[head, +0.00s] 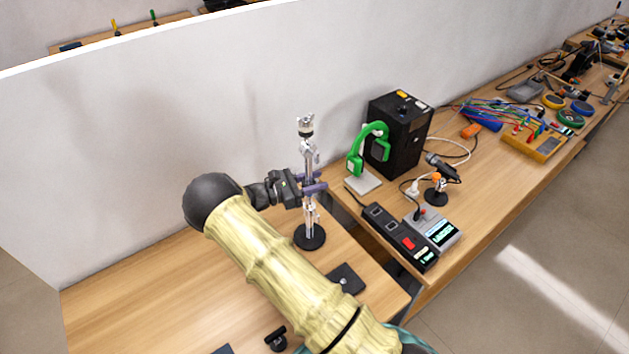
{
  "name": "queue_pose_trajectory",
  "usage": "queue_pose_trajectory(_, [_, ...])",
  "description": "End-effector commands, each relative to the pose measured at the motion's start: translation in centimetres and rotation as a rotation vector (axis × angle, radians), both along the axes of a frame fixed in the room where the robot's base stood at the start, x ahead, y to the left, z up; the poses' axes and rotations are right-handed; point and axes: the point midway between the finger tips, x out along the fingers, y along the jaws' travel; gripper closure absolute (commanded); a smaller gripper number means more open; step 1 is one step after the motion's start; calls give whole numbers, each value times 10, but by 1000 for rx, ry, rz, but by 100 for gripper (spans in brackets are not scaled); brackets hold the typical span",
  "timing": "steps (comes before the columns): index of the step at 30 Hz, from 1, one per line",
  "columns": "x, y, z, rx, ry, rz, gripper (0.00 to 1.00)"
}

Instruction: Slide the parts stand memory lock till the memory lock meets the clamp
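The parts stand is an upright chrome post on a round black base (309,237), standing on the near wooden table. Clamp-like silver fittings (308,146) sit on the upper post, with a knurled top piece above them. More silver fittings (311,214) sit on the lower post. My gripper (315,185) reaches the middle of the post from the left. Its two purple fingers lie at either side of the post there. The memory lock cannot be made out clearly; the fingers hide that part. Whether they are shut on it or only around it is too small to tell.
A white partition (130,150) stands close behind the stand. A dark flat plate (346,280) and a small black part (276,338) lie on the near table. Right of the stand are a green headphone holder (368,150), a black box (400,130) and a black control strip (400,236).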

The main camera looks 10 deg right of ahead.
Motion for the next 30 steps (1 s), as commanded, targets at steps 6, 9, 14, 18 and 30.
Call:
queue_pose_trajectory(6, [0, 0, 0, 0, 0, 1, 100])
queue_pose_trajectory(9, [0, 0, -6, 0, 0, 1, 100])
queue_pose_trajectory(14, [0, 1, -25, 0, -1, 1, 100])
queue_pose_trajectory(18, [0, 1, -47, 0, 0, 1, 100])
queue_pose_trajectory(30, [0, 1, -81, 1, -1, 2, 100])
